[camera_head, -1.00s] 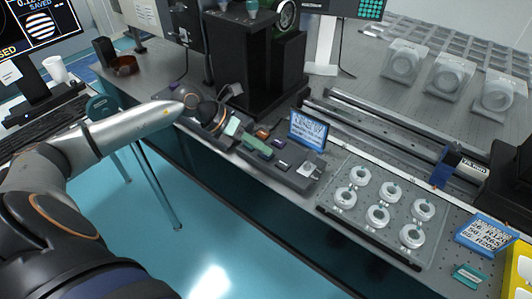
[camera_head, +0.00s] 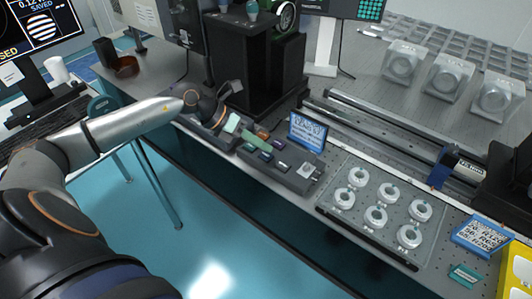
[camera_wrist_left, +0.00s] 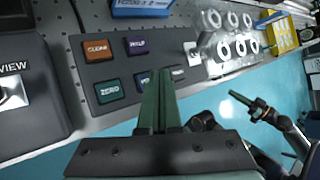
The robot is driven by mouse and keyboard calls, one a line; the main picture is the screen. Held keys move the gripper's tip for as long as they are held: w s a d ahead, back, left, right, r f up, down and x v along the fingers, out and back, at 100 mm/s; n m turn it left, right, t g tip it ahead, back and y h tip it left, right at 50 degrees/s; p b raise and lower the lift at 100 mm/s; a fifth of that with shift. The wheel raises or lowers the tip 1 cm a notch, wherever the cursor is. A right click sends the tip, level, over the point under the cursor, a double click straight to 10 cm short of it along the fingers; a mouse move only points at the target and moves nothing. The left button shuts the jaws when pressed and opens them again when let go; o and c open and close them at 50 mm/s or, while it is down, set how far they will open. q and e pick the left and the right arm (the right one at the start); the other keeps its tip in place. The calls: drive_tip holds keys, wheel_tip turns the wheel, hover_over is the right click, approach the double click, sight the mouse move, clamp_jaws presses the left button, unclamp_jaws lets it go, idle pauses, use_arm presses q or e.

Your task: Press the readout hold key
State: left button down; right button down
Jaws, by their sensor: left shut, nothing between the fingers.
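The readout key panel (camera_wrist_left: 120,70) is a dark grey box; it also shows in the head view (camera_head: 300,178). The purple hold key (camera_wrist_left: 137,46) is at its upper middle, right of the orange clear key (camera_wrist_left: 97,50). The green zero key (camera_wrist_left: 108,92) is below clear. A blue key (camera_wrist_left: 145,78) is partly hidden by my left fingers. My left gripper (camera_wrist_left: 159,76) is shut and empty, its green fingers over the panel, below and right of the hold key. Contact cannot be told. My right gripper (camera_wrist_left: 248,102) is small, away from the panel over the floor.
A grey box marked VIEW (camera_wrist_left: 25,90) stands left of the panel. A blue sign (camera_head: 308,131) is behind it. A plate of white rings (camera_head: 376,215) lies to its right. A tall black instrument (camera_head: 250,60) stands behind. The floor in front is clear.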

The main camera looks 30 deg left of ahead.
sight(261, 156)
use_arm(q)
drive_tip(key=shift+r+p, duration=1.9)
drive_tip(key=shift+r, duration=0.7)
drive_tip(key=shift+f, duration=0.1)
